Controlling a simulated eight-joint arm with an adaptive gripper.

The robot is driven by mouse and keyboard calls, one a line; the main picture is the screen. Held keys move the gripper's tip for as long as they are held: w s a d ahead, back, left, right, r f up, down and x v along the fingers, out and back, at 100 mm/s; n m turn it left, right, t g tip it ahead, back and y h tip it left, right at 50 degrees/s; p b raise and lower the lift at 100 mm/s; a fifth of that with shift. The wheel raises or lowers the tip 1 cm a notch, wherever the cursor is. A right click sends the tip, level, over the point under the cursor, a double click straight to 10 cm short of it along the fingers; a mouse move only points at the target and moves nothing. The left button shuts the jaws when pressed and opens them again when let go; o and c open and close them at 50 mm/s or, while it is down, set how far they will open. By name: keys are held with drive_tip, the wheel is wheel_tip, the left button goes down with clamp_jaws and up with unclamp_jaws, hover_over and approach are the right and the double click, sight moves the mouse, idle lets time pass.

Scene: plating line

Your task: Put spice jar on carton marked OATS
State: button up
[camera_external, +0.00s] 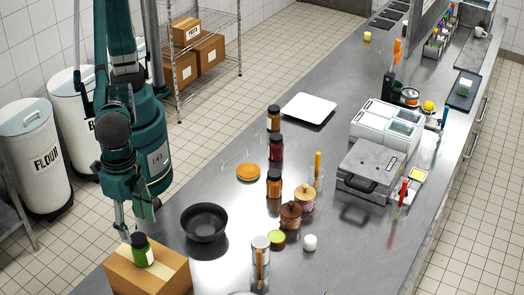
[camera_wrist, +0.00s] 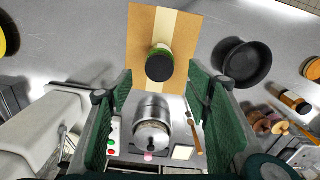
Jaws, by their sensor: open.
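A spice jar with a black lid and green body (camera_external: 142,250) stands upright on top of a brown carton (camera_external: 175,272) at the bottom left of the external view. In the wrist view the jar (camera_wrist: 160,65) and the carton (camera_wrist: 142,28) lie just beyond the fingertips. No OATS marking is readable on the carton from here. My gripper (camera_external: 135,222) is above and beside the jar, apart from it. In the wrist view my gripper (camera_wrist: 160,82) has its two green fingers spread wide with nothing held between them.
A black bowl (camera_external: 204,222) stands right of the carton. Other dark-lidded jars (camera_external: 276,147), a honey-coloured disc (camera_external: 248,172), a white tray (camera_external: 309,108) and a metal shaker (camera_external: 261,248) stand on the steel counter. A grey press (camera_external: 372,168) is further right.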

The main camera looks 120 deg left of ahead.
drive_tip(key=a+r+t+h, duration=0.15)
drive_tip(key=a+r, duration=0.35)
drive_tip(key=a, duration=0.9)
drive_tip(key=a+r+t, duration=0.2)
drive_tip(key=a+r, duration=0.2)
drive_tip(key=a, duration=1.1)
drive_tip(key=s+a+t, duration=0.1)
drive_tip(key=s+a, duration=0.3)
drive_tip(key=a, duration=0.3)
drive_tip(key=s+a+f+m+t+y, duration=0.1)
drive_tip(key=s+a, duration=0.3)
drive_tip(key=a, duration=0.4)
drive_tip(key=s+a+t, duration=0.1)
drive_tip(key=s+a, duration=0.3)
drive_tip(key=a, duration=0.4)
drive_tip(key=shift+a+f+m+t, duration=0.2)
drive_tip(key=shift+f+m+t, duration=0.15)
drive_tip(key=shift+m, duration=0.05)
